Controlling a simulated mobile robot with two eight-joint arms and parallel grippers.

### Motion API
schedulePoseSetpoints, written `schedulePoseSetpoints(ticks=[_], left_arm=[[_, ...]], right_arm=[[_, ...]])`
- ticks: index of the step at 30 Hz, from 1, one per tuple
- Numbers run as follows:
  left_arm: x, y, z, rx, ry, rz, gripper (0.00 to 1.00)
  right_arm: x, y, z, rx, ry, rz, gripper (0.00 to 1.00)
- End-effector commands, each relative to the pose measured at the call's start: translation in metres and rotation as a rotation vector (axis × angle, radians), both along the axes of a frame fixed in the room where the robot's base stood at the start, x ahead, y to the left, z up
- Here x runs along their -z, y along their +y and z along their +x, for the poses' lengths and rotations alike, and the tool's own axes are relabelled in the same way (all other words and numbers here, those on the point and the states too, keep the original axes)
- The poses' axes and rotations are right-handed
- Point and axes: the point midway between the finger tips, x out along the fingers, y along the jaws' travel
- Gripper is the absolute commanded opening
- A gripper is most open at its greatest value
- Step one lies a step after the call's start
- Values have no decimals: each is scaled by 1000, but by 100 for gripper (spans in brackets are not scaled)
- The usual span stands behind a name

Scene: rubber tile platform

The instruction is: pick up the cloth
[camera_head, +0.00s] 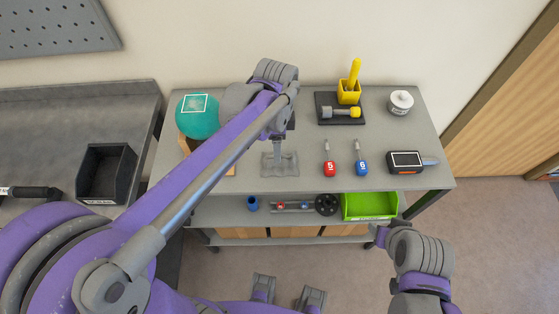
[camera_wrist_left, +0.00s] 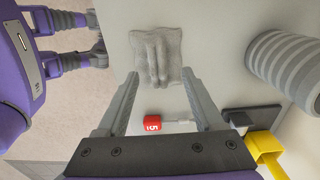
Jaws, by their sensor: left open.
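The cloth (camera_head: 280,165) is a small grey piece lying crumpled, with raised folds in its middle, on the grey table top (camera_head: 220,178). In the left wrist view the cloth (camera_wrist_left: 157,58) lies beyond my open fingertips, its folds lined up between them. My left gripper (camera_head: 279,148) is over the cloth, pointing down and partly covering it in the head view. In the wrist view its fingers (camera_wrist_left: 160,76) are spread with nothing between them. My right gripper (camera_head: 376,237) is at the lower right, off the table's front; its jaws are too small to read.
Red (camera_head: 329,167) and blue (camera_head: 362,165) screwdrivers lie right of the cloth, with a black device (camera_head: 405,161) further right. A teal ball (camera_head: 197,124) stands left. Behind are a yellow holder (camera_head: 348,95) and a white canister (camera_head: 400,102). A green bin (camera_head: 369,206) is on the lower shelf.

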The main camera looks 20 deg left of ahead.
Motion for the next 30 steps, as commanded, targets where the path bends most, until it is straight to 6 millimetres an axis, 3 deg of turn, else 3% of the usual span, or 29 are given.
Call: schedulePoseSetpoints(ticks=[10, 20, 30], left_arm=[[45, -7, -2, 0, -1, 0, 69], [51, -7, -2, -1, -1, 0, 67], [51, -7, -2, -1, -1, 0, 6]], right_arm=[[1, 0, 0, 0, 1, 0, 50], [2, 0, 0, 0, 1, 0, 50], [2, 0, 0, 0, 1, 0, 50]])
